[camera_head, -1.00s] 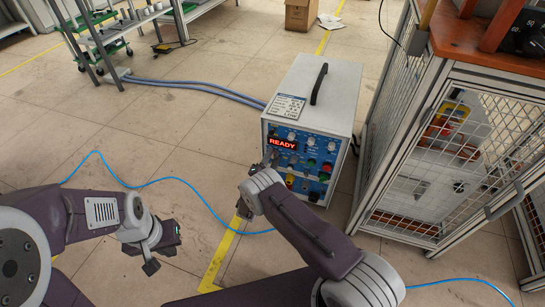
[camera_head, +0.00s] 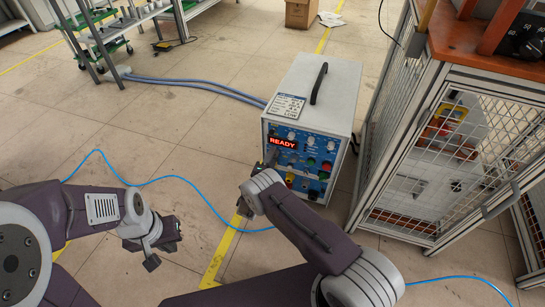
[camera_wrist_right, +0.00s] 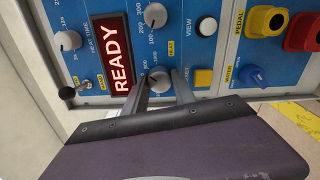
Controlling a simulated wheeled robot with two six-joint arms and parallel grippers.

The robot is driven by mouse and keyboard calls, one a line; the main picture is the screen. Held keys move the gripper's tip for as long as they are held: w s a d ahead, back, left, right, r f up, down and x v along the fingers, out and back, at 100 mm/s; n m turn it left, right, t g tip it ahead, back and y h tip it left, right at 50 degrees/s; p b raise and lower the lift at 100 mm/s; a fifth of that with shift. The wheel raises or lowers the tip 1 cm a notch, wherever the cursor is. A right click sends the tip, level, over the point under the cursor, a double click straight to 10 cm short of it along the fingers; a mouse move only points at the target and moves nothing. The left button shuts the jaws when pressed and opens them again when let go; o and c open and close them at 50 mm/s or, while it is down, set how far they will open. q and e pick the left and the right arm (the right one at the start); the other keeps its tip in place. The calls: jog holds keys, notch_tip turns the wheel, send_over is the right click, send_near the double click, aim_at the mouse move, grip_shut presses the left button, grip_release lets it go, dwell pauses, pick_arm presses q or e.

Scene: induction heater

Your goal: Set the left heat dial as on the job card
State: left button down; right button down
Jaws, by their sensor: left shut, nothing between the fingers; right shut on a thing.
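The white induction heater (camera_head: 335,90) stands on the floor with a blue front panel and a red READY display (camera_head: 282,143). A job card (camera_head: 287,106) lies on its top; its print is mostly too small to read, but the last line looks like LOW. My right gripper (camera_head: 262,168) is at the panel's left side below the display. In the right wrist view its fingers are shut on a grey dial (camera_wrist_right: 159,82) marked HEAT, beside the display. The dial's exact setting is unclear. My left gripper (camera_head: 167,243) is shut and empty, low over the floor, away from the heater.
Other grey knobs (camera_wrist_right: 68,40) are close to the held dial, with yellow, white and red buttons on the panel. A mesh cage (camera_head: 455,150) stands close on the right. A blue cable (camera_head: 185,180) crosses the floor. Open floor lies left of the heater.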

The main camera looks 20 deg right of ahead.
jog(key=shift+f, duration=0.1)
jog(key=c, duration=1)
grip_release()
